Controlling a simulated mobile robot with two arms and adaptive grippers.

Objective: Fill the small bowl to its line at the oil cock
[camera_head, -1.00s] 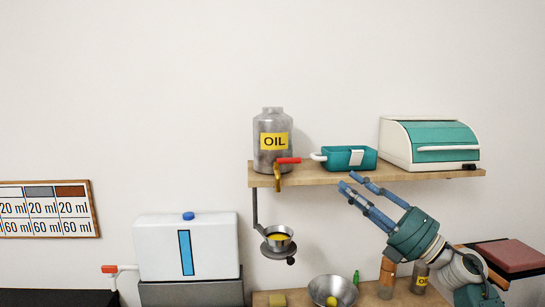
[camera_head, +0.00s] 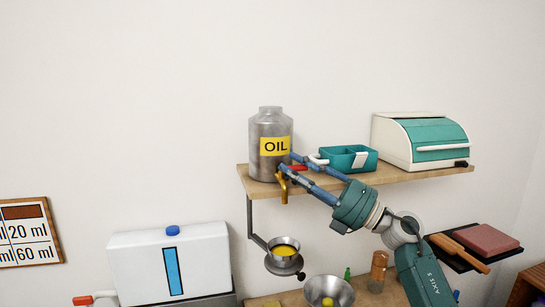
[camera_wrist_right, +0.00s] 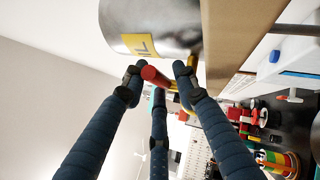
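The silver oil can (camera_head: 268,130), labelled OIL, stands at the left end of the shelf. Its brass cock (camera_head: 284,190) hangs over the shelf's edge and has a red handle (camera_head: 298,168). The small metal bowl (camera_head: 285,258) sits upright on a holder below the cock, with yellow oil (camera_head: 285,249) in it. Its line cannot be made out. My right gripper (camera_head: 288,162) is at the red handle. In the right wrist view its open fingers (camera_wrist_right: 158,74) lie either side of the handle (camera_wrist_right: 155,76), with gaps showing. My left gripper is not in view.
On the shelf (camera_head: 400,177) stand a teal box (camera_head: 345,157) and a white-and-teal bread bin (camera_head: 425,140). Below are a larger metal bowl (camera_head: 330,290), a shaker (camera_head: 378,270) and a white tank (camera_head: 170,265). The wall above is clear.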

